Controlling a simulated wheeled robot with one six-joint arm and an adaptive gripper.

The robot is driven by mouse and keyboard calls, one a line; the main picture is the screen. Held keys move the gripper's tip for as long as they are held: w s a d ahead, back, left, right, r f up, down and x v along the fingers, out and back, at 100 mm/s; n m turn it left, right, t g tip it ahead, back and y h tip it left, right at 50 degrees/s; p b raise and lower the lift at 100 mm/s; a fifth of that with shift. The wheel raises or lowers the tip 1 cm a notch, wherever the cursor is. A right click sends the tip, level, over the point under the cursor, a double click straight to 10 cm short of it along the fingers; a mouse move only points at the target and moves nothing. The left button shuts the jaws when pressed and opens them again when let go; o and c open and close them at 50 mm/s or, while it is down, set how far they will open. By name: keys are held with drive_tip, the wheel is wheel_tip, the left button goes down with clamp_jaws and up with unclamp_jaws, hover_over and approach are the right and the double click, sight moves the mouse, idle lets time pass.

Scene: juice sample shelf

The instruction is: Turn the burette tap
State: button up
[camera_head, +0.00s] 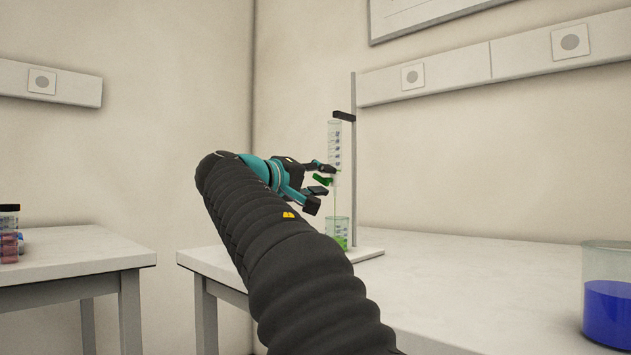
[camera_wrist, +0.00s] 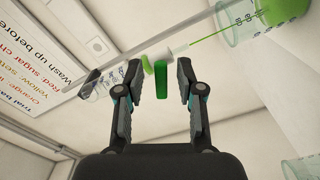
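The burette (camera_head: 334,150) stands upright in its clamp, with a green tap (camera_head: 321,180) at its lower end. A green stream runs from the burette tip into a beaker (camera_head: 337,232) holding green liquid. The stream and beaker (camera_wrist: 247,20) also show at the upper right of the wrist view. My gripper (camera_head: 326,178) is open at tap height. In the wrist view my gripper (camera_wrist: 160,66) has one finger on each side of the green tap handle (camera_wrist: 161,80), with visible gaps on both sides. I cannot tell the exact depth of the handle between the fingertips.
The stand's rod (camera_head: 353,165) rises close behind the burette from a white base (camera_head: 366,254). A beaker of blue liquid (camera_head: 608,310) stands at the right of the white table (camera_head: 470,280), whose middle is clear. Small colored vessels (camera_head: 9,240) stand on a left table.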

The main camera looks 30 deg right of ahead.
drive_tip(key=shift+w+d, duration=0.1)
drive_tip(key=shift+d, duration=0.1)
clamp_jaws()
drive_tip(key=shift+r, duration=0.15)
